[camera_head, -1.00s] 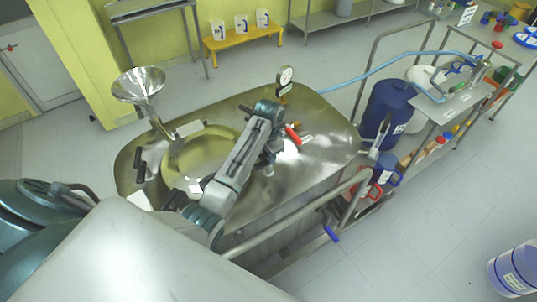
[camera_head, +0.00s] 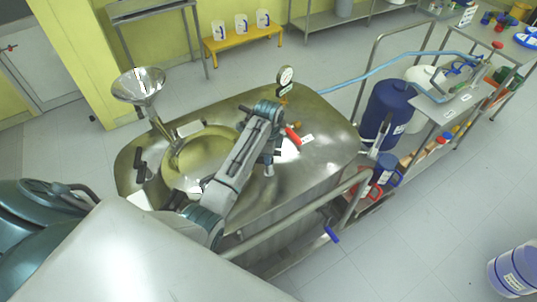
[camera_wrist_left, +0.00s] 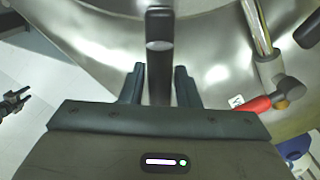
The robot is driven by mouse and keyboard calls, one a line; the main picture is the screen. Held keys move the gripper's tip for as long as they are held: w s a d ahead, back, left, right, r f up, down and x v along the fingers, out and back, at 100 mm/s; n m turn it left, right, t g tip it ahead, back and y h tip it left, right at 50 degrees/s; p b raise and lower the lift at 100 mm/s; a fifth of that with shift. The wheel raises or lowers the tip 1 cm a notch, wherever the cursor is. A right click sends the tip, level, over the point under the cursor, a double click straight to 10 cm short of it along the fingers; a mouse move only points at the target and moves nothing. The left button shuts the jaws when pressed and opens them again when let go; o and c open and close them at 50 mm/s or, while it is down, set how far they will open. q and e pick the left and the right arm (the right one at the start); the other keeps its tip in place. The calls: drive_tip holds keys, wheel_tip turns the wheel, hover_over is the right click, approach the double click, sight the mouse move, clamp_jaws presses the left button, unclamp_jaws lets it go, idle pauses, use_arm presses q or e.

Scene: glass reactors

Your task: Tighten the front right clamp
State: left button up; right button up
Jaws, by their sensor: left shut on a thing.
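The clamp's dark upright handle (camera_wrist_left: 160,60) stands between my left gripper's two fingers in the left wrist view. My left gripper (camera_wrist_left: 160,88) is shut on it, near the front edge of the vessel lid. In the head view my left gripper (camera_head: 268,160) points down at the lid's front right side, below the bent wrist, and the held handle is mostly hidden there. Part of another dark handle (camera_wrist_left: 308,30) shows at the right edge of the wrist view. A dark claw-like shape, perhaps my right gripper (camera_wrist_left: 14,101), shows at the far left; its jaws are unclear.
A red-handled valve (camera_head: 293,136) sits just right of my left gripper. A pressure gauge (camera_head: 285,75) rises behind it. A metal funnel (camera_head: 138,86) stands on the left. A steel rail (camera_head: 290,217) runs along the front. A blue drum (camera_head: 388,108) stands to the right.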

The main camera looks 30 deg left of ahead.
use_arm(q)
drive_tip(key=shift+o, duration=0.2)
drive_tip(key=shift+m, duration=0.4)
drive_tip(key=o, duration=0.7)
